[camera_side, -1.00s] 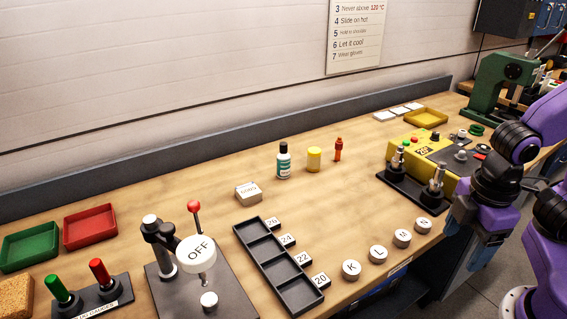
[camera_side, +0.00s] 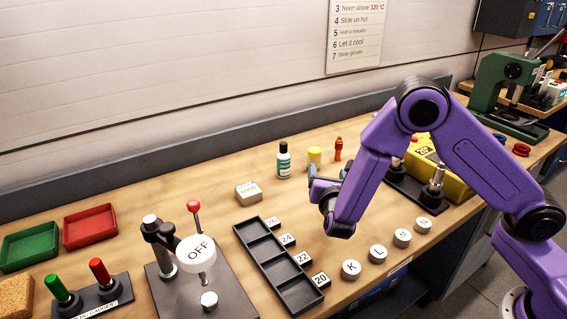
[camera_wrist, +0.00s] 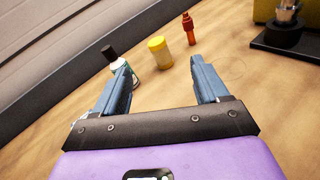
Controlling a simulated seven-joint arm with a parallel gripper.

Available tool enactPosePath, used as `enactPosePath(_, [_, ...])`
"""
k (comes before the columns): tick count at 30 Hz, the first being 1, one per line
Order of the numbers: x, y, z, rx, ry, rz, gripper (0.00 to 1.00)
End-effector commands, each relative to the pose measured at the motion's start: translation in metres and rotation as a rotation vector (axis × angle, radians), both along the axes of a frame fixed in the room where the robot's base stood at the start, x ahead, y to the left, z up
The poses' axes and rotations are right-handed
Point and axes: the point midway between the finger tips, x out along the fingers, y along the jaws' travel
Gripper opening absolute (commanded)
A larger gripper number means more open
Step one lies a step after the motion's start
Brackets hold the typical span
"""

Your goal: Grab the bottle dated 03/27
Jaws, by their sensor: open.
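A white and teal bottle with a black cap (camera_side: 284,162) stands upright on the bench, and a label on it is too small to read. In the wrist view the bottle (camera_wrist: 116,63) is beyond my left finger, which partly covers it. A yellow container (camera_side: 314,155) and a small orange-red bottle (camera_side: 338,150) stand to its right; no date is legible on either. My gripper (camera_side: 327,180) is open and empty, in front and to the right of the bottle in the side view. In the wrist view the yellow container (camera_wrist: 160,52) shows between my fingers (camera_wrist: 160,68).
A white labelled block (camera_side: 249,193) lies left of the bottle. A black compartment tray (camera_side: 262,240) and several white round pieces (camera_side: 378,253) are nearer the front. A yellow machine (camera_side: 455,183) stands right, partly behind my arm. The back ledge (camera_side: 150,166) borders the bench.

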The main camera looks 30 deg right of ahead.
Motion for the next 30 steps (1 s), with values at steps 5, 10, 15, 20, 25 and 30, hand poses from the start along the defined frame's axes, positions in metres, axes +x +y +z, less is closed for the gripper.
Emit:
enactPosePath(5, [0.031, 0.031, -0.037, -0.152, -0.017, 0.196, 0.73])
enactPosePath(10, [0.040, 0.046, -0.055, -0.208, -0.027, 0.297, 0.73])
enactPosePath(15, [0.047, 0.049, -0.060, -0.220, -0.030, 0.324, 0.73])
enactPosePath(20, [0.071, 0.042, -0.059, -0.219, -0.031, 0.321, 0.73])
enactPosePath(25, [0.102, 0.033, -0.059, -0.218, -0.032, 0.321, 0.73])
enactPosePath(30, [0.131, 0.026, -0.059, -0.219, -0.031, 0.322, 0.73])
